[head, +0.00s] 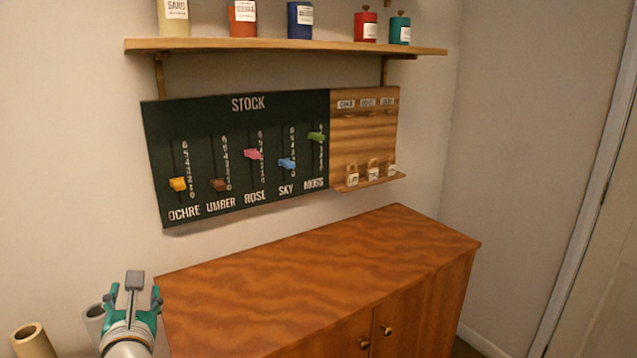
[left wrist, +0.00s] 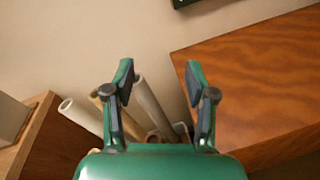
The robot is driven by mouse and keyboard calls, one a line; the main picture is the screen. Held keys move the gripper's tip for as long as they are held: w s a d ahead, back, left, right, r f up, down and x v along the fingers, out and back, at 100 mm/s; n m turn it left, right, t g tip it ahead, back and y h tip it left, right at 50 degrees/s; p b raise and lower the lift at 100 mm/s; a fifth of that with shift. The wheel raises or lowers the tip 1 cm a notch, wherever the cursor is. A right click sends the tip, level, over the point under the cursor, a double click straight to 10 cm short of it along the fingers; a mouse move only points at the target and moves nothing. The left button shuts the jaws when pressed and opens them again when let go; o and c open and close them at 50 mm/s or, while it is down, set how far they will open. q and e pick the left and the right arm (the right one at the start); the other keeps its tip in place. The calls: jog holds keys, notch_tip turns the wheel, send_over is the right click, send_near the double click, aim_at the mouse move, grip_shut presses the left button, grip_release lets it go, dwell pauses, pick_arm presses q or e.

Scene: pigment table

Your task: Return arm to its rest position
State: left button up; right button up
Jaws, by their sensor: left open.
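My left gripper (head: 133,294) is green and stands at the lower left of the head view, beside the left end of the wooden cabinet (head: 310,265). In the left wrist view its two fingers (left wrist: 160,85) are spread apart with nothing between them touching either one. Behind them are rolled tubes (left wrist: 152,105) and the cabinet (left wrist: 265,70). The gripper is apart from the dark STOCK board (head: 235,155) on the wall. My right gripper shows in neither view.
The STOCK board carries several coloured sliders. A wooden panel (head: 365,130) with small tags adjoins it. A shelf (head: 285,46) above holds several jars. The cabinet top is bare. A cream tube (head: 30,340) stands at the lower left. A brown wooden piece (left wrist: 32,140) is at left in the wrist view.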

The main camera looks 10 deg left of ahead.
pick_arm(q)
jog(key=d+f+m+g+h, duration=0.2)
jog(key=d+f+m+h, duration=0.2)
jog(key=d+f+m, duration=0.55)
jog(key=d+f+m+g+h, duration=0.4)
jog(key=f+m, duration=0.7)
jog(key=f, duration=0.8)
jog(key=s+d+f+m+g+h, duration=0.2)
jog(key=s+d+f+m+g, duration=0.1)
jog(key=s+d+f+m, duration=0.3)
jog(key=s+d+f+m+g+h+p, duration=0.1)
jog(key=s+d+f+m+g+h, duration=0.2)
jog(key=s+d+f+m, duration=0.3)
jog(key=s+f+m+g, duration=0.1)
jog(key=s+f+m, duration=0.3)
jog(key=s, duration=0.5)
jog(key=shift+f, duration=0.35)
jog(key=shift+w, duration=0.1)
